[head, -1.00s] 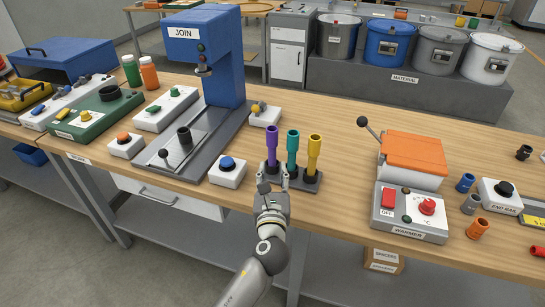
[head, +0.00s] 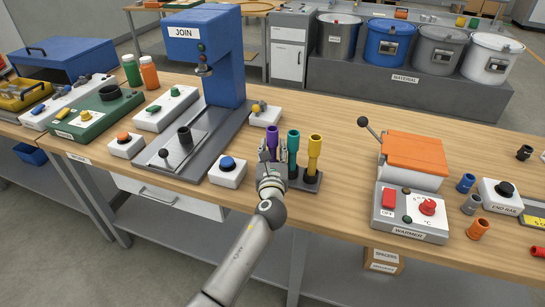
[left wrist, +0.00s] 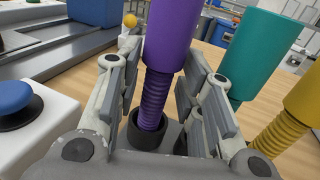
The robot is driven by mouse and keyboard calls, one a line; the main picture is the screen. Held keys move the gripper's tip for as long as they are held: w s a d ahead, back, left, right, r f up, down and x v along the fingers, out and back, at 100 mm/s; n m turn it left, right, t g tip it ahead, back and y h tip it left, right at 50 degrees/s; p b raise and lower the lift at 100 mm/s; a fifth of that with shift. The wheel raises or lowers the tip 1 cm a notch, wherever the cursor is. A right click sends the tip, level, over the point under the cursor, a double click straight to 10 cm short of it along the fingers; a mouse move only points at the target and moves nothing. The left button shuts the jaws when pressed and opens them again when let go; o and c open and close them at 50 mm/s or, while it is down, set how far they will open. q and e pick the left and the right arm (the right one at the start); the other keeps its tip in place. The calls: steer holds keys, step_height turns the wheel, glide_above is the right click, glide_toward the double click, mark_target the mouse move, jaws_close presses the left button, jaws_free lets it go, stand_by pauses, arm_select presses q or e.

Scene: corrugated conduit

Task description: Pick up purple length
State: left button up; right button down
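The purple length (head: 272,137) stands upright in a dark rack (head: 306,183) on the wooden bench, left of a teal length (head: 293,145) and a yellow length (head: 314,148). My left gripper (head: 272,157) is at the purple length. In the left wrist view, the purple length (left wrist: 169,35) has a smooth upper part and a ribbed lower part seated in a black round holder (left wrist: 146,130). The left gripper's fingers (left wrist: 160,85) stand open on either side of the ribbed part, with gaps showing. The teal length (left wrist: 245,50) is close beside the right-hand finger. My right gripper is out of view.
A blue JOIN press (head: 212,60) stands behind to the left, and a white box with a blue button (head: 228,170) is just left of the rack. An orange-topped warmer (head: 412,155) stands to the right. Bench between rack and warmer is clear.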

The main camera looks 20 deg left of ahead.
arm_select(q)
steer(key=c, duration=0.5)
